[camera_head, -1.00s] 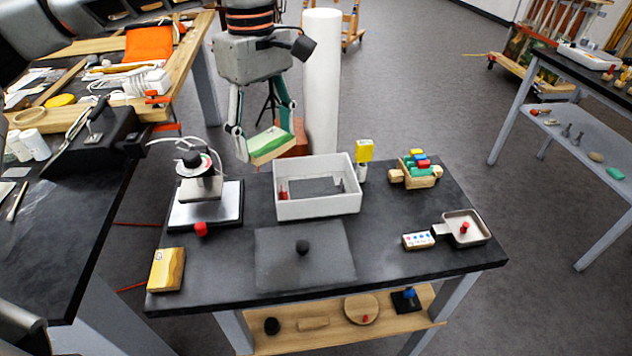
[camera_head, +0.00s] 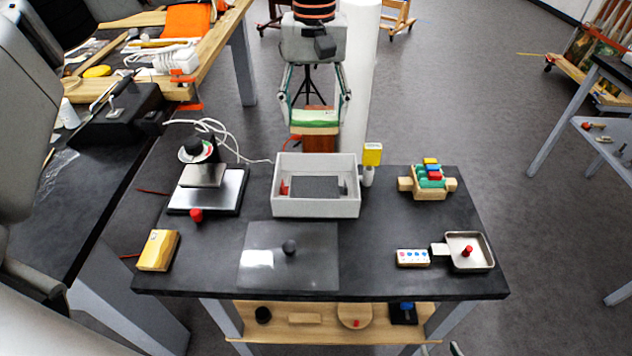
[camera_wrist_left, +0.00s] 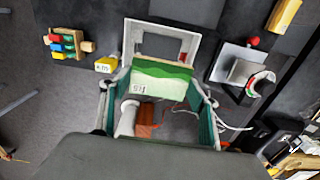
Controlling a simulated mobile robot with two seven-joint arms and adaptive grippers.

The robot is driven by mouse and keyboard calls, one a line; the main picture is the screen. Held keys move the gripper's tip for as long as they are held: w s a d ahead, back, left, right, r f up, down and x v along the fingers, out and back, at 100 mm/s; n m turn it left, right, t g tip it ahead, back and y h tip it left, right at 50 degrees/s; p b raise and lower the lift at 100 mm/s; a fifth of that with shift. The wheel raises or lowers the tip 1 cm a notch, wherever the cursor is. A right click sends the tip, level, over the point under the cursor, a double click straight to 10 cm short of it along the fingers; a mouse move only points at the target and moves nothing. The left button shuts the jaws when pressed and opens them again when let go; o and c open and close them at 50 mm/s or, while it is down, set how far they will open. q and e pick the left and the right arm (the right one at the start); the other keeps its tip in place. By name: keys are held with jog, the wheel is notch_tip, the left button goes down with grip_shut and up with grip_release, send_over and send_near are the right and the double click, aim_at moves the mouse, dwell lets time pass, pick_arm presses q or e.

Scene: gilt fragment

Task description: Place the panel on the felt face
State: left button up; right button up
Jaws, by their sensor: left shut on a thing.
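My left gripper (camera_head: 315,108) is shut on the panel (camera_head: 313,119), a small block with green and cream paint and a wooden edge. It holds the panel in the air behind the far edge of the black table. The left wrist view shows the panel (camera_wrist_left: 160,84) between the fingers, with a small number label, and the white open-topped box (camera_wrist_left: 128,52) beyond it. In the head view the box (camera_head: 315,208) stands on the table, nearer than the panel. A flat grey sheet (camera_head: 265,240) with a black knob lies in front of it. I cannot tell which surface is the felt face.
A scale-like device (camera_head: 215,196) stands left of the box. A yellow block (camera_head: 158,250) sits at front left. A white column (camera_head: 360,70) rises behind.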

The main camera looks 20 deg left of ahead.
aim_at(315, 189)
pick_arm(q)
notch_tip(315, 189, down, 18)
dwell(0.5)
jog(key=o, duration=0.7)
jog(key=shift+f, duration=0.2)
jog(key=shift+o, duration=0.5)
notch_tip(315, 189, up, 12)
jog(key=shift+r, duration=0.25)
